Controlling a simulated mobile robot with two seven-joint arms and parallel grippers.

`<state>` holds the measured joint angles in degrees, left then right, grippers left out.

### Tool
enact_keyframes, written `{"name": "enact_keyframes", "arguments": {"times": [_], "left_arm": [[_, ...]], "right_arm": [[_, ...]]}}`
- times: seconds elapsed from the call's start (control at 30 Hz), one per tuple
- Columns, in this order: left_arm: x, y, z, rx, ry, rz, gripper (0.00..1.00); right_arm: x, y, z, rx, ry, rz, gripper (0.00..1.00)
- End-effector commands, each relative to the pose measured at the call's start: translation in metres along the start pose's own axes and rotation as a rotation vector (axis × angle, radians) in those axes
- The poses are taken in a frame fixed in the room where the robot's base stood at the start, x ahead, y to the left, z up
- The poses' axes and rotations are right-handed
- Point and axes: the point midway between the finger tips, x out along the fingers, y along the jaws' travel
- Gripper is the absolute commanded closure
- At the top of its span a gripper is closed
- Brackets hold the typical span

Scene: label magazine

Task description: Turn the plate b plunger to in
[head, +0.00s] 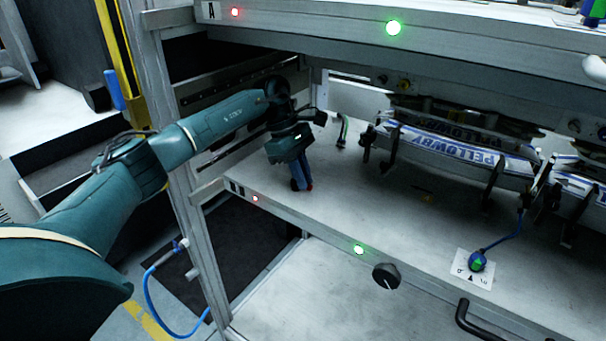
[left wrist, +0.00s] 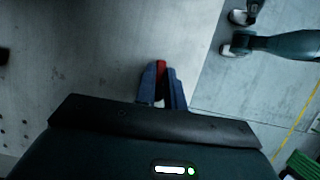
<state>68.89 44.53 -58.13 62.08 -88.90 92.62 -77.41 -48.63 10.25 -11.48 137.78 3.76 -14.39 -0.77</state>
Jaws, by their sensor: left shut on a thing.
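My left gripper (head: 302,184) reaches down to the left end of the lower shelf plate, marked B (head: 237,187). Its blue fingers are shut on a small red piece (left wrist: 161,70), which shows between the fingertips in the left wrist view. The red piece seems to be the plate b plunger, but the fingers hide most of it. Which way the plunger is turned cannot be told. My right gripper is not in view.
The upper plate, marked A (head: 211,10), hangs over the shelf. Labelled magazines (head: 460,150) stand to the right. A black knob (head: 386,276) and a green light (head: 359,249) are on the front edge. A green-topped knob (head: 477,262) sits on a white card.

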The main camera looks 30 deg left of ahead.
Motion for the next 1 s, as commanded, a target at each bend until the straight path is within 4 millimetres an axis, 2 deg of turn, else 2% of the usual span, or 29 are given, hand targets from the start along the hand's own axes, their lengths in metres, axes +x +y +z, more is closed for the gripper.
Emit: {"name": "enact_keyframes", "arguments": {"times": [0.7,0.73,1.0], "left_arm": [[0.0004,-0.0016,-0.0012,0.066,0.004,-0.029,1.0],[0.0004,-0.0016,-0.0012,0.066,0.004,-0.029,0.87],[0.0002,-0.0014,-0.0007,0.065,0.002,-0.027,0.67]], "right_arm": [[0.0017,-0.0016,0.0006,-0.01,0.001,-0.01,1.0],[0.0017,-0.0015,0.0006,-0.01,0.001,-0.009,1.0],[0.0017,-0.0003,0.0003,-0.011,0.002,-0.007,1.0]]}}
